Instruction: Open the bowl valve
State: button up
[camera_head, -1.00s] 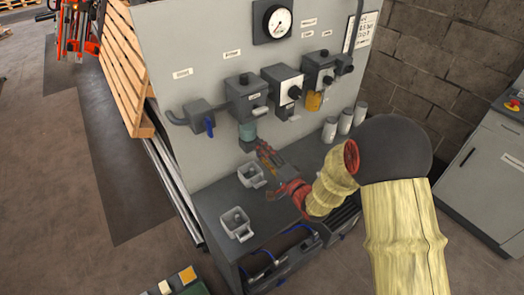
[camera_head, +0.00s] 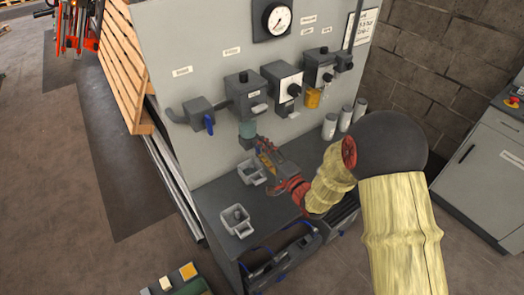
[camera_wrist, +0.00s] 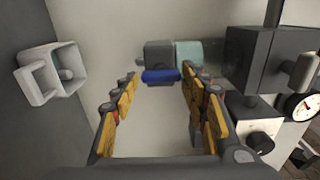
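The bowl valve is a small grey block (camera_wrist: 158,52) with a blue handle (camera_wrist: 160,76) in the wrist view. It sits at the end of the translucent teal bowl (camera_wrist: 189,53), which also shows under a dark panel unit in the head view (camera_head: 247,130). My gripper (camera_wrist: 160,82) is open and empty. The blue handle appears between its fingertips, lying across the view; whether the fingers touch it I cannot tell. In the head view my gripper (camera_head: 263,151) is just below and right of the bowl, and the blue handle cannot be made out there.
A separate grey block with a blue lever (camera_head: 209,123) is left of the bowl. Dark units with knobs (camera_head: 284,84) line the panel to the right. Two pale cups (camera_head: 251,172) (camera_head: 237,221) stand on the shelf below. Several white canisters (camera_head: 329,126) stand behind my arm.

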jog(key=shift+o, duration=1.1)
jog(key=v, duration=1.2)
